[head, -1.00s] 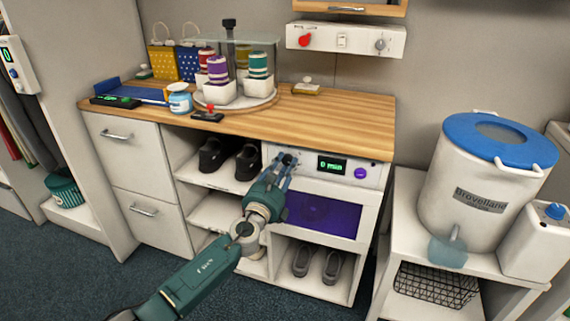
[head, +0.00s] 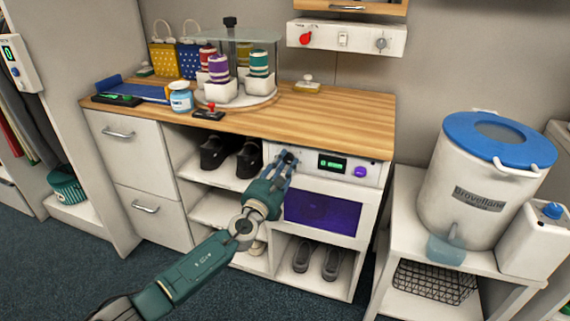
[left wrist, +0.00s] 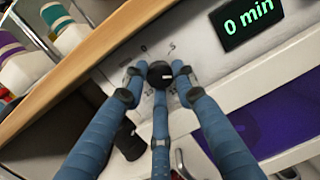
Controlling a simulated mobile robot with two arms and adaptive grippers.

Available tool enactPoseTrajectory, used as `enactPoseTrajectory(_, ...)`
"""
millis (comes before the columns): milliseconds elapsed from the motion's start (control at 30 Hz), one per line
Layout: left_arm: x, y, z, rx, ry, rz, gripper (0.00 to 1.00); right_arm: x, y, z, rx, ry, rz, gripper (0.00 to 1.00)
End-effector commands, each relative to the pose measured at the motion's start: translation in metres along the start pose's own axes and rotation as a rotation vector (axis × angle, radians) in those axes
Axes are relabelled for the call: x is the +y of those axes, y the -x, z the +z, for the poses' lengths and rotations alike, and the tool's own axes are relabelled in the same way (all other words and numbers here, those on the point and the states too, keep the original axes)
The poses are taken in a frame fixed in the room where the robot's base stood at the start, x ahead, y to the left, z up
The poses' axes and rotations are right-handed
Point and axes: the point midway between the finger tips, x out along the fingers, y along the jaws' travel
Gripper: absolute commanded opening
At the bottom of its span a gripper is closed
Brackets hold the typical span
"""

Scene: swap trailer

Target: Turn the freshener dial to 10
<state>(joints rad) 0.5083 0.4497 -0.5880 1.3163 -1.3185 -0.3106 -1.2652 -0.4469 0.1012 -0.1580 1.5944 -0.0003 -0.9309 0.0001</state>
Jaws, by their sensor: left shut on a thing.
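The freshener (head: 326,184) is a white unit under the wooden counter, with a purple-lit window below its panel. Its green display (head: 332,163) reads "0 min" in the left wrist view (left wrist: 247,16). The black dial (left wrist: 160,73) sits left of the display, with small marks around it and a white mark on its face. My left gripper (head: 287,160) reaches up to the panel, its blue fingers closed around the dial, as the left wrist view also shows (left wrist: 158,82). The fingers cover part of the dial and its scale. My right gripper is out of view.
A purple button (head: 360,172) is right of the display. The wooden counter (head: 335,125) overhangs just above the panel. Dark shoes (head: 233,157) stand on the shelf to the left. A white drum with a blue lid (head: 490,175) stands at the right.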

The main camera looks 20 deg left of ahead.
Motion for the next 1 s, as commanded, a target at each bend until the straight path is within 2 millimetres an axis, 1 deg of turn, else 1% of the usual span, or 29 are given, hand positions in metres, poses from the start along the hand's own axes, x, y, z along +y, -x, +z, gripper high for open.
enactPoseTrajectory(100, -0.001, 0.0, -0.001, 0.002, 0.001, -0.001, 0.01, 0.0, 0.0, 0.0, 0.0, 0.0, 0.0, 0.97)
enactPoseTrajectory(133, -0.001, 0.0, -0.001, 0.002, 0.001, -0.001, 0.31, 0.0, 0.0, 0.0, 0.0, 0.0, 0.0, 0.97)
enactPoseTrajectory(167, -0.001, 0.0, -0.001, 0.002, 0.001, -0.001, 0.37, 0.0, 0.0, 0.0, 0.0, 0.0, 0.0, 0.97)
enactPoseTrajectory(200, 0.0, 0.0, -0.001, 0.002, 0.001, -0.001, 0.45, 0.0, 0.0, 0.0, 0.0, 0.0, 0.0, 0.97)
enactPoseTrajectory(233, 0.0, 0.0, -0.001, 0.002, 0.001, -0.001, 0.46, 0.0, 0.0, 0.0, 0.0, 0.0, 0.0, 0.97)
enactPoseTrajectory(500, 0.0, 0.001, -0.001, 0.001, 0.002, 0.0, 0.46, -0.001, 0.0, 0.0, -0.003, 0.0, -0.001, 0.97)
enactPoseTrajectory(633, 0.0, 0.011, -0.002, 0.002, 0.003, -0.001, 0.46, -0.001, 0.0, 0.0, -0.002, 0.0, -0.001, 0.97)
enactPoseTrajectory(767, 0.0, 0.034, -0.003, 0.004, 0.001, -0.002, 0.46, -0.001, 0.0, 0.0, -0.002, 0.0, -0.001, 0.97)
enactPoseTrajectory(1000, 0.0, 0.086, -0.002, 0.004, 0.001, -0.001, 0.46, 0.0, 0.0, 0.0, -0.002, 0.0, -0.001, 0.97)
